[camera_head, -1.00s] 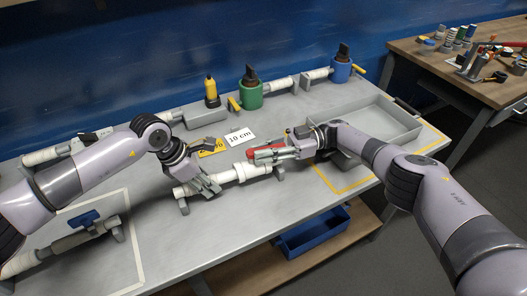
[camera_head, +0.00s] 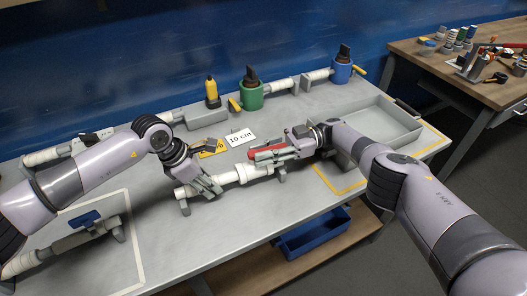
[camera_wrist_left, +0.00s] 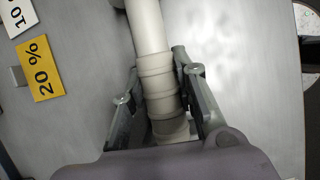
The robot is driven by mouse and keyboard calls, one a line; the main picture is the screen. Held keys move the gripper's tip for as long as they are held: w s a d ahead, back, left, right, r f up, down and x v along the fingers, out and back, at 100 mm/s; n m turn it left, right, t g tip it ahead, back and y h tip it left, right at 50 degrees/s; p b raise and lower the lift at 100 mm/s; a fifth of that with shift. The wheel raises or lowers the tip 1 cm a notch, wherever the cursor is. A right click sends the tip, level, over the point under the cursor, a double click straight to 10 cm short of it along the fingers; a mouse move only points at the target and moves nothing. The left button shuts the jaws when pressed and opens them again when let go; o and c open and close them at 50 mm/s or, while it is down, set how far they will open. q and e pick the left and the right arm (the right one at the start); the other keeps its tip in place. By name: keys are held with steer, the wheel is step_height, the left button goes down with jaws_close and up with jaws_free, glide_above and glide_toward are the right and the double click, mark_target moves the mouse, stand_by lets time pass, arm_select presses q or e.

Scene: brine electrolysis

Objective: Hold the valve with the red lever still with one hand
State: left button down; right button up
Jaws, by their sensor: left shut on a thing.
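The valve with the red lever (camera_head: 254,152) sits in a white pipe run (camera_head: 224,180) above the grey table, in the middle of the head view. My left gripper (camera_head: 206,188) is shut on the pipe's left part. In the left wrist view the white pipe (camera_wrist_left: 147,28) runs between the two fingers of this gripper (camera_wrist_left: 155,88). My right gripper (camera_head: 272,158) is at the red lever and partly hides the lever and valve body. Whether its fingers are closed on the lever cannot be made out.
A yellow 20 % card (camera_wrist_left: 40,67) and a white 10 cm card (camera_head: 240,137) lie behind the pipe. A grey tray (camera_head: 388,118) is at the right. A blue bin (camera_head: 315,238) sits below.

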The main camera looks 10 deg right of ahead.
steer(key=shift+o, duration=1.3)
steer(key=shift+d, duration=0.2)
arm_select(q)
steer(key=shift+a, duration=0.1)
arm_select(e)
steer(key=shift+w+r, duration=0.1)
steer(key=shift+r, duration=0.15)
arm_select(q)
steer(key=shift+w, duration=0.1)
arm_select(e)
step_height(320, 180, up, 9)
steer(key=shift+r, duration=0.2)
arm_select(q)
steer(key=c, duration=1.2)
jaws_free()
